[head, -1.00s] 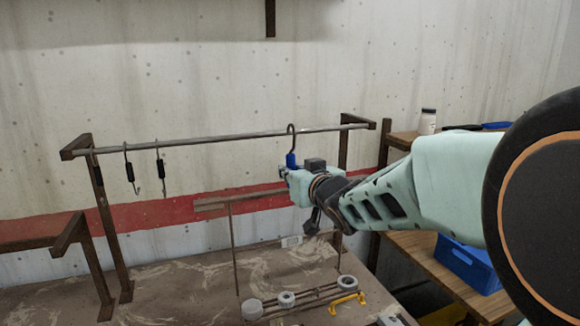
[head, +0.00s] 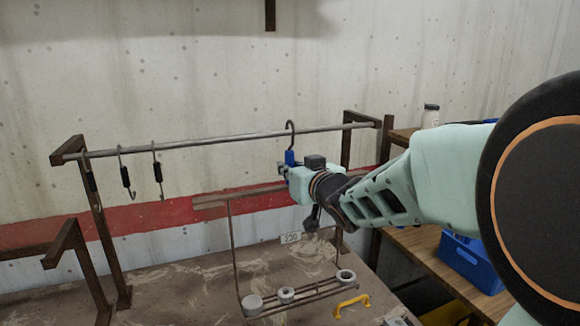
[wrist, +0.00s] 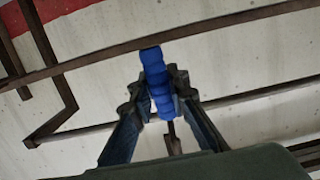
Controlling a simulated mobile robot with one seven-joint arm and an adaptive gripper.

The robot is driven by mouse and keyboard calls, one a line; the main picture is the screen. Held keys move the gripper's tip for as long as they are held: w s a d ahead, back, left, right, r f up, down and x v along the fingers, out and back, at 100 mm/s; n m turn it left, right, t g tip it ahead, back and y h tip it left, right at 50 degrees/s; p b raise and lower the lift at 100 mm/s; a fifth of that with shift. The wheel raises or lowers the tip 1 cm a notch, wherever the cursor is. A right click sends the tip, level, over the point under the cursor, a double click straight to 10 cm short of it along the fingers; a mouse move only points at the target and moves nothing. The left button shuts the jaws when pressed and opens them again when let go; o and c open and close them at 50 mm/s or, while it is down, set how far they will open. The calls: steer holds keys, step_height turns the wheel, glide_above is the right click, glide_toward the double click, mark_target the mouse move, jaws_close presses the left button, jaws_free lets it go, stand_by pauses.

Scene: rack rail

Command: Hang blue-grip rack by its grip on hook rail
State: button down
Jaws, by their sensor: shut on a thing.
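My gripper (head: 287,168) is shut on the blue grip (wrist: 158,85) of the rack; the grip also shows in the head view (head: 290,158). The rack's dark open hook (head: 290,128) rises above the grip, and its curved top stands just above the hook rail (head: 225,140), toward the right end. I cannot tell whether the hook is over the rail or in front of it. The rack (head: 234,245) hangs below my gripper, with a crossbar, two thin rods and a lower wire shelf carrying white round pieces (head: 253,303).
Brown posts (head: 108,235) hold the rail. A yellow handle (head: 352,304) lies on the brown surface below. The rail between is clear.

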steer(key=shift+w+a, duration=0.25)
steer(key=shift+w, duration=0.25)
steer(key=shift+s+d+r, duration=0.15)
steer(key=shift+s+r, duration=0.05)
steer(key=shift+w+f, duration=0.1)
steer(key=shift+w, duration=0.2)
steer(key=shift+w+a, duration=0.2)
steer(key=shift+w, duration=0.1)
steer(key=shift+x, duration=1.1)
steer(key=shift+a+r, duration=0.1)
steer(key=shift+r, duration=0.15)
